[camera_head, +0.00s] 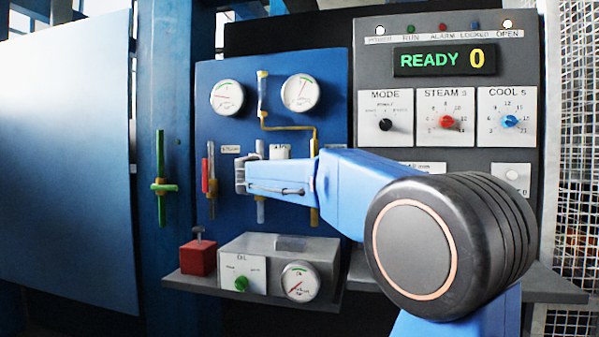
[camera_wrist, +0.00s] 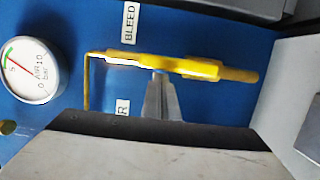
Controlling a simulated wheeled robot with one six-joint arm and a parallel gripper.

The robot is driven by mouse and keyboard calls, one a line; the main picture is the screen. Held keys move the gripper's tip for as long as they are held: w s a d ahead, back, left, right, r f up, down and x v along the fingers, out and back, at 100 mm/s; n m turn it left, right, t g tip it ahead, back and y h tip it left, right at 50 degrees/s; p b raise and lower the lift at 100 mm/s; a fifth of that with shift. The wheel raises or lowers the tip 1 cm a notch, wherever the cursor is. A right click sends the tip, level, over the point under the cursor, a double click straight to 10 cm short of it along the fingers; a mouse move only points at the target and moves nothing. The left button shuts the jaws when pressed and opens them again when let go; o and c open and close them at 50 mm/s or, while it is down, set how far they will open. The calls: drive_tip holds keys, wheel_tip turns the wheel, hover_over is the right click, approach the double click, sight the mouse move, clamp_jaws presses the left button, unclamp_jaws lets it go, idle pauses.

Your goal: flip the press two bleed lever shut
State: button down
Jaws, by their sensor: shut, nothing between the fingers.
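The yellow bleed lever (camera_wrist: 205,69) lies lengthwise across the wrist view, below the BLEED label (camera_wrist: 131,22). In the head view a yellow upright piece (camera_head: 315,215), which looks like the same lever, shows below my arm; its middle is hidden. My gripper (camera_wrist: 160,78) is shut and empty. Its fingertips are at the lever's near edge, about midway along it; I cannot tell whether they touch. In the head view my arm reaches across the panel and hides the fingertips.
The blue panel (camera_head: 225,120) carries two gauges, with the air gauge (camera_wrist: 30,70) beside the lever. Red (camera_head: 209,175) and green (camera_head: 161,187) handles stand to the left. An oil box (camera_head: 285,262) sits on the shelf below. A grey control panel (camera_head: 450,85) reading READY 0 is at right.

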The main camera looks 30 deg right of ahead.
drive_tip(key=s+d+f+m+t+y, duration=0.1)
drive_tip(key=s+d+f+m+y, duration=0.3)
drive_tip(key=s+d+m, duration=0.4)
drive_tip(key=shift+f+m, duration=0.45)
drive_tip(key=shift+m, duration=2.75)
drive_tip(key=shift+f, duration=0.2)
drive_tip(key=shift+r, duration=0.1)
drive_tip(key=s+a+r, duration=0.6)
drive_tip(key=s, duration=0.1)
drive_tip(key=shift+a+r, duration=0.3)
drive_tip(key=shift+a, duration=0.1)
